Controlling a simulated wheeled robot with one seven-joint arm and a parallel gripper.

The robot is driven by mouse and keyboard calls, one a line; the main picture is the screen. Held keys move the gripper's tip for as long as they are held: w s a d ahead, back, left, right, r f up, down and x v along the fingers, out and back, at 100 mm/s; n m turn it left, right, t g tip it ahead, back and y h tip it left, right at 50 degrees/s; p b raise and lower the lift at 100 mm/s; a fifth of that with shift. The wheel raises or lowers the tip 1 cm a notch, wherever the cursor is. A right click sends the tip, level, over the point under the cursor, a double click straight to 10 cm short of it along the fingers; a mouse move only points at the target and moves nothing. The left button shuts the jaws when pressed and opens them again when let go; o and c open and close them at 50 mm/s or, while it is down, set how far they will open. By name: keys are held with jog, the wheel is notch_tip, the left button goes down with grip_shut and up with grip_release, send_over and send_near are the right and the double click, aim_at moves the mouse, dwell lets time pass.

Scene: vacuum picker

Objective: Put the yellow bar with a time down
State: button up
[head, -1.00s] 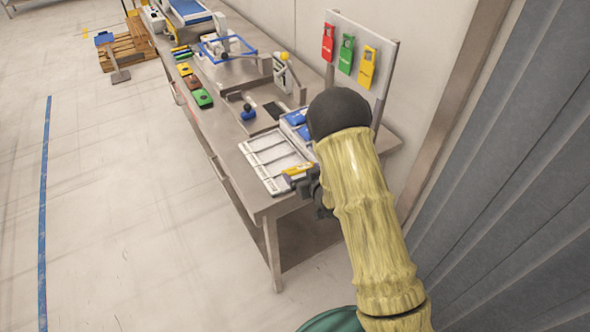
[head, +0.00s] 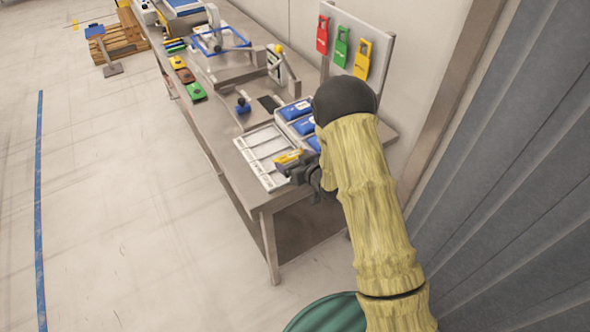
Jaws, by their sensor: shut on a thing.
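My gripper (head: 287,161) is shut on a small yellow bar (head: 290,155) at the near end of the workbench. Any print on the bar is too small to read. The bar is at the right side of a white board with several rows (head: 256,146); I cannot tell whether it touches the board. My arm and the dark fingers hide part of the board's right edge and part of the bar.
A tray with blue packs (head: 283,111) stands right behind the board, partly hidden by my arm. An upright panel (head: 374,29) holds red, green and yellow tags. Green (head: 196,92) and other coloured blocks lie farther along the workbench (head: 222,157).

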jog(key=shift+f, duration=0.45)
notch_tip(320, 180, down, 4)
jog(key=shift+w+r+p, duration=0.15)
jog(key=shift+r+p, duration=0.05)
jog(key=shift+p, duration=0.35)
jog(key=shift+a+f, duration=0.1)
jog(key=shift+f, duration=0.2)
jog(key=shift+s, duration=0.2)
jog(key=shift+w+d+f, duration=0.1)
jog(key=shift+d+f, duration=0.1)
jog(key=shift+f, duration=0.05)
jog(key=shift+a+f+b, duration=0.1)
jog(key=shift+f+b, duration=0.3)
jog(key=shift+b, duration=0.25)
